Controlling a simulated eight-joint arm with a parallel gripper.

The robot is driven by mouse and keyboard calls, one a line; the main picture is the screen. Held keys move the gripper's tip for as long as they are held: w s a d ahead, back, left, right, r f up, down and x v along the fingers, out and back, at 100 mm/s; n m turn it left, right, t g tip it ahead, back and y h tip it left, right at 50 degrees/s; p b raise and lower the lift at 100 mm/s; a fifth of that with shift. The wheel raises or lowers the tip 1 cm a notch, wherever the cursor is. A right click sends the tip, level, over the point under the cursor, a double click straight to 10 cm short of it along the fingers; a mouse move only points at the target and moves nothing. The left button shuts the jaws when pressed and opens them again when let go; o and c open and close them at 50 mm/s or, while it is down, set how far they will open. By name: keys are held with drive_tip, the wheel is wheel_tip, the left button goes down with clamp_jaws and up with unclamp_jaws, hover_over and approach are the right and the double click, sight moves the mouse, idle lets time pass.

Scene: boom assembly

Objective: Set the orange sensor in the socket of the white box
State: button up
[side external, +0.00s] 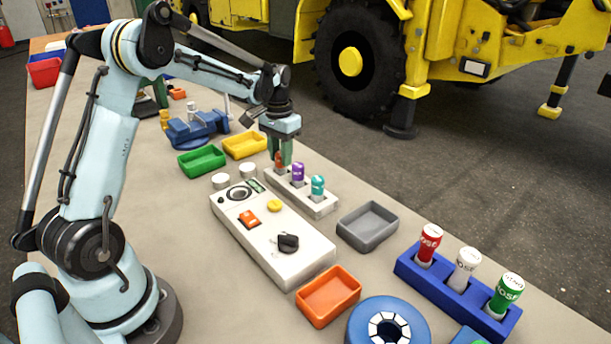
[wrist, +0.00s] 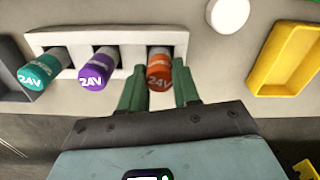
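The orange sensor (side external: 279,161) stands in the end slot of a white rack (side external: 318,208), beside a purple sensor (side external: 298,172) and a teal sensor (side external: 317,186). In the wrist view the orange sensor (wrist: 160,70) sits between the two green fingers of my gripper (wrist: 160,82). The fingers are close to its sides; whether they grip it is unclear. In the side view my gripper (side external: 281,152) points down over that slot. The white box (side external: 290,262) lies beside the rack, with a dark round fitting, an orange part, a yellow knob and a black part on top. I cannot clearly identify its socket.
A yellow tray (side external: 244,145) and green tray (side external: 202,161) lie behind the box. A grey tray (side external: 368,226), orange tray (side external: 328,296) and blue rack of cans (side external: 456,289) stand toward the front. White round pieces (side external: 248,170) sit between box and trays.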

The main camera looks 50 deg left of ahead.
sight(278, 154)
drive_tip(key=shift+r, duration=3.25)
drive_tip(key=shift+c, duration=0.3)
drive_tip(key=shift+s+r, duration=0.25)
drive_tip(key=shift+s, duration=0.2)
drive_tip(key=s+d+r, duration=0.1)
drive_tip(key=s+r, duration=0.1)
drive_tip(key=s, duration=0.4)
drive_tip(key=s+d+r, duration=0.1)
drive_tip(key=s+d, duration=0.1)
drive_tip(key=s, duration=0.4)
drive_tip(key=shift+s+f, duration=0.2)
drive_tip(key=shift+f, duration=0.6)
drive_tip(key=shift+s+f, duration=0.15)
drive_tip(key=shift+f, duration=0.65)
drive_tip(key=shift+s+f, duration=0.2)
drive_tip(key=shift+f, duration=0.6)
drive_tip(key=shift+f, duration=2.1)
drive_tip(key=o, duration=1.1)
